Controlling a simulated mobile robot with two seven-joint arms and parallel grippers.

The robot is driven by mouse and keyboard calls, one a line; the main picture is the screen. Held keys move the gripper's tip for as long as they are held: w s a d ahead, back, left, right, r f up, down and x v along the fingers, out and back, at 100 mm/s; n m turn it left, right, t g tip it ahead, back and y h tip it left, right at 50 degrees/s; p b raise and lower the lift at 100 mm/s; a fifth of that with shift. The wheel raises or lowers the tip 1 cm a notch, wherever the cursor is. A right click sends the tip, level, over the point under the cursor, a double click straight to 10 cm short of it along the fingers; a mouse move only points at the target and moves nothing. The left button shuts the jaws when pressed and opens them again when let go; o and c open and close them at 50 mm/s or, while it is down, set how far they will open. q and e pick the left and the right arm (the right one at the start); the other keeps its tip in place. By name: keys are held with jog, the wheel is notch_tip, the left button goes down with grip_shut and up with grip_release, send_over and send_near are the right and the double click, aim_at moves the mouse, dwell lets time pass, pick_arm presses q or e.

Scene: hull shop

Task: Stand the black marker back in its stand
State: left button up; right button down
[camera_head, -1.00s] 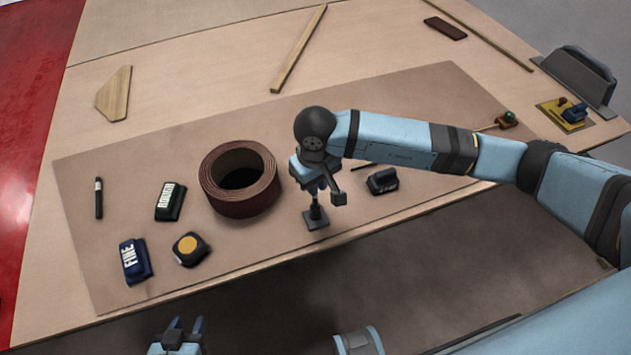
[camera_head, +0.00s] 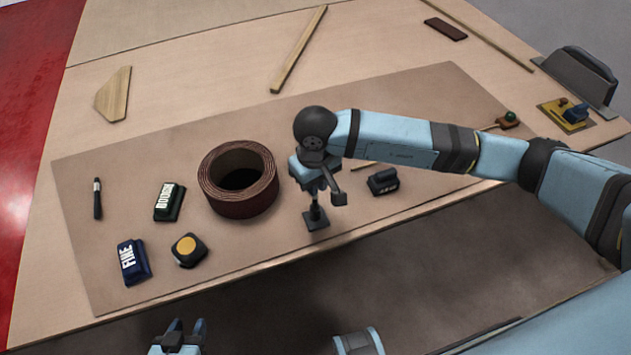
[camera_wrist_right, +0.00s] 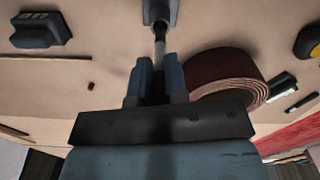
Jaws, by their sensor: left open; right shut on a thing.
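My right gripper (camera_head: 320,188) points down over the front of the brown mat and is shut on the black marker. In the right wrist view the marker (camera_wrist_right: 160,48), dark with a grey band, runs from between the fingers to the small dark stand (camera_wrist_right: 159,12). The stand (camera_head: 316,222) has a square base on the mat, directly below the gripper. The marker's end meets the stand's top; how deep it sits is hidden. My left gripper (camera_head: 185,328) is open and empty, in front of the table's near edge.
A brown abrasive roll (camera_head: 238,205) stands close left of the stand; a dark block (camera_head: 383,182) lies to its right. Further left are a green-black block (camera_head: 169,202), a blue block (camera_head: 132,262), a tape measure (camera_head: 189,250) and a slim dark pen-like thing (camera_head: 97,198).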

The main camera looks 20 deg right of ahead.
jog(key=shift+f+b, duration=0.45)
jog(key=shift+b, duration=0.15)
dwell(0.6)
jog(key=shift+f+b, duration=0.3)
jog(key=shift+b, duration=0.4)
jog(key=c, duration=1.1)
grip_release()
